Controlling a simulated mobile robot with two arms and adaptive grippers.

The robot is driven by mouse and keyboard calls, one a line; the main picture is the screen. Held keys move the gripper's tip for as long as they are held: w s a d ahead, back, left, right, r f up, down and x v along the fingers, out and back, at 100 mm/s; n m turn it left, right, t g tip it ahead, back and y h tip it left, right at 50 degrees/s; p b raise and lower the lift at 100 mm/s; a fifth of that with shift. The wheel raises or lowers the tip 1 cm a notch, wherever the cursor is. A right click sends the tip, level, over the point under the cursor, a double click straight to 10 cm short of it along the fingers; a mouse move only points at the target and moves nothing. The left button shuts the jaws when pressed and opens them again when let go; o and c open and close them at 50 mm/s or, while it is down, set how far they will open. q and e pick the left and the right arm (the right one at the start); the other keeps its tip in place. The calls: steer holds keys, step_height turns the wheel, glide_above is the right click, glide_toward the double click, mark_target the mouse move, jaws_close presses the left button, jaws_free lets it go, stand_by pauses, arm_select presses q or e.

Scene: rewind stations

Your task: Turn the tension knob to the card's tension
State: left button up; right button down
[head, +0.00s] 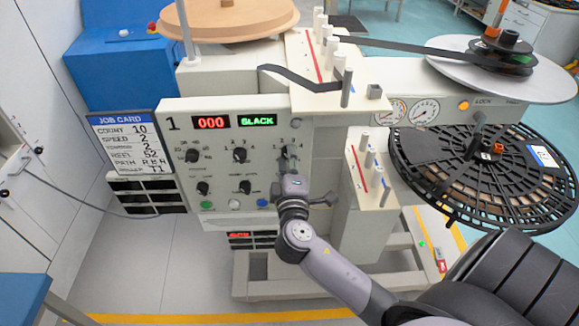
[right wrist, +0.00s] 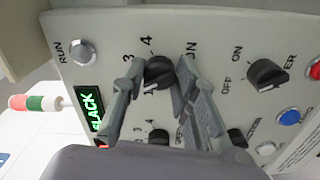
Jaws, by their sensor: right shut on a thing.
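The job card (head: 132,145) hangs left of the control panel (head: 215,170); it shows count 10, then two rows ending in 2, the second blurred. The black tension knob (right wrist: 158,70) sits on the panel, with 3, 4 and 1 readable around it in the right wrist view. Its label is mostly hidden, and I cannot tell its pointer's setting. My right gripper (right wrist: 160,85) has its fingers on both sides of the knob, shut on it. In the head view my right gripper (head: 287,160) covers most of the knob. My left gripper is out of view.
The panel displays read 000 and SLACK (head: 257,120). Other knobs (head: 240,155) and coloured buttons (head: 262,202) lie close by. A tape path with posts (head: 347,85) is above, and a large black reel (head: 490,175) is at right.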

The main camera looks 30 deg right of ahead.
steer(key=shift+f+m+b, duration=0.1)
steer(key=shift+m+b, duration=0.35)
steer(key=shift+m, duration=0.15)
steer(key=c, duration=1.2)
jaws_free()
steer(key=shift+c, duration=0.2)
steer(key=v, duration=1.2)
